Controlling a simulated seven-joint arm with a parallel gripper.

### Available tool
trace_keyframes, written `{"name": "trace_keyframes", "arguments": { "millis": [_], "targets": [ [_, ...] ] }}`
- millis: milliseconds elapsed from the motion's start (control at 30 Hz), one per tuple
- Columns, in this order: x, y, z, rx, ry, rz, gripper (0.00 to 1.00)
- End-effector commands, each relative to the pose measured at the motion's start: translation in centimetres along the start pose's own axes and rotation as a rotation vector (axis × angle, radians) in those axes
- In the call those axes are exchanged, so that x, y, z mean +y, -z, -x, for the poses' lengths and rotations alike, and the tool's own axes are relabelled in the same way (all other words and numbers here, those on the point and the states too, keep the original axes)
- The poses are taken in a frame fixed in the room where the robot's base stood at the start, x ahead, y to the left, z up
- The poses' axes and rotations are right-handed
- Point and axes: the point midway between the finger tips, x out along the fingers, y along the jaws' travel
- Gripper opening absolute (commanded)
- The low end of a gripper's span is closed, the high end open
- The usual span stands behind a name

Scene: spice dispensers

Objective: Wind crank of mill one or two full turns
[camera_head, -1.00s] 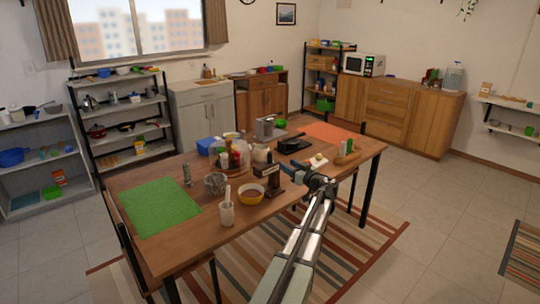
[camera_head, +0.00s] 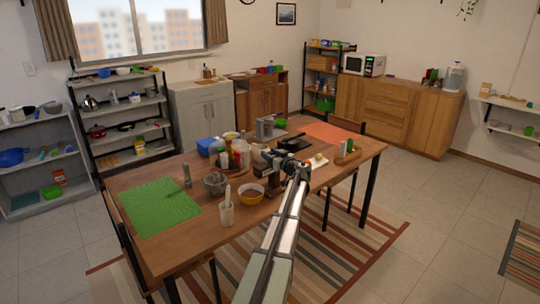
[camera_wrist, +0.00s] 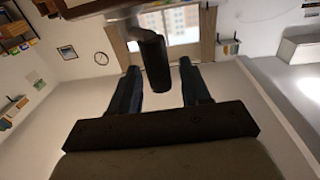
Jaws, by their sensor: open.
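The mill's dark brown body (camera_head: 273,189) stands on the table just right of the yellow bowl, partly hidden by my arm in the head view. My gripper (camera_head: 277,158) is at the mill's upper part. In the wrist view a dark, cylindrical crank handle (camera_wrist: 155,65) hangs from a grey metal crank arm (camera_wrist: 122,22). My gripper (camera_wrist: 160,68) is open there, and the handle appears between its two dark fingers with a visible gap on each side. The mill's sign cannot be read.
Several bottles (camera_head: 236,152) are behind. A green mat (camera_head: 160,206) covers the table's left end.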

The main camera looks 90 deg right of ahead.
Motion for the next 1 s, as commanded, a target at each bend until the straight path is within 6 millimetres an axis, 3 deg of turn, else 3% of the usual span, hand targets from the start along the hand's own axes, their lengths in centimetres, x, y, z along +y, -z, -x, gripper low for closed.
{"name": "trace_keyframes", "arguments": {
  "millis": [367,833,1000],
  "targets": [
    [-0.03,0.00,-0.36,0.000,0.000,0.000,0.46],
    [-0.03,0.00,-0.33,0.000,0.000,0.000,0.01],
    [0.05,0.00,-0.33,0.000,0.005,0.000,0.00]
  ]
}}
